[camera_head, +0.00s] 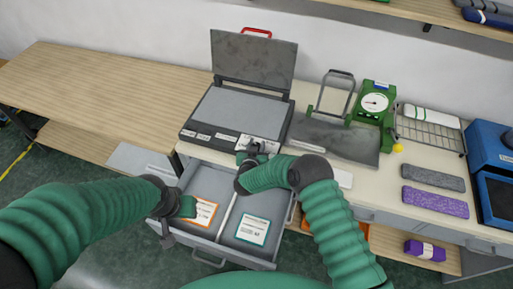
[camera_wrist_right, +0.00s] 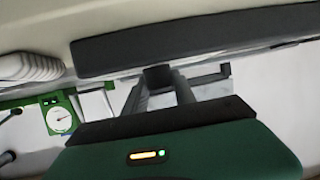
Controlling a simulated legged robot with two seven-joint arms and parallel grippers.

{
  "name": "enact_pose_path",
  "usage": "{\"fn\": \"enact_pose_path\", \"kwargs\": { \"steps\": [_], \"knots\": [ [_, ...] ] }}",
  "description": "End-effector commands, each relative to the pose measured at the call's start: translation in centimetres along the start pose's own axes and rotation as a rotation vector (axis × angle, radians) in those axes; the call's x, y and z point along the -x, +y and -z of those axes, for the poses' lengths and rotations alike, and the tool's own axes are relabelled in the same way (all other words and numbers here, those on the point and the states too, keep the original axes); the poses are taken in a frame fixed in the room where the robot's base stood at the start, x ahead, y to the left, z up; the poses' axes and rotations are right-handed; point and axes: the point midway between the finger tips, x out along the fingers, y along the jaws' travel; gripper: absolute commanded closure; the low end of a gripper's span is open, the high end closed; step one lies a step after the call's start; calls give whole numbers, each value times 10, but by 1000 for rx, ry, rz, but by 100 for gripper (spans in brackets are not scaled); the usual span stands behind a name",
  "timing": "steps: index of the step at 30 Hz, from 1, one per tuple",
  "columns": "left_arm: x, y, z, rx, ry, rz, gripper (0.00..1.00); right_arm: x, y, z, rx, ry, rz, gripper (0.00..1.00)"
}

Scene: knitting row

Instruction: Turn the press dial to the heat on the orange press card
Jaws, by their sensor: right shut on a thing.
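The press (camera_head: 240,110) stands open on the bench, its lid raised at the back. My right gripper (camera_head: 252,156) is at the right end of the press's front panel. It is shut on the dark press dial, which shows between the fingers in the right wrist view (camera_wrist_right: 158,76). The dial's pointer and marks cannot be read. The orange press card (camera_head: 202,212) lies in the open drawer's left compartment, its print too small to read. My left gripper (camera_head: 168,232) is at the drawer's left front corner, partly hidden by its arm; its jaws are unclear.
A teal-edged card (camera_head: 252,229) lies in the drawer's right compartment. The open drawer (camera_head: 212,247) juts out below the press. Right of the press are a green gauge device (camera_head: 375,104), a wire rack (camera_head: 432,130) and grey and purple knitted pieces. The left bench is clear.

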Motion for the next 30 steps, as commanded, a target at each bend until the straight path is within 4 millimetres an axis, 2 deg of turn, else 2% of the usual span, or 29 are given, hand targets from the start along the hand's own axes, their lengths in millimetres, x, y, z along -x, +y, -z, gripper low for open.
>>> {"fn": "enact_pose_path", "kwargs": {
  "steps": [1,6,15,30],
  "knots": [
    [-12,0,-3,0,0,0,64,-2,-3,-5,-18,4,-34,100],
    [-32,0,-8,0,0,0,64,-3,-3,-5,-72,3,-164,100],
    [-59,0,-14,0,0,0,64,-2,-2,-4,-138,1,-321,100],
    [-67,0,-16,0,0,0,64,0,-2,0,-162,-2,-383,100]
  ]
}}
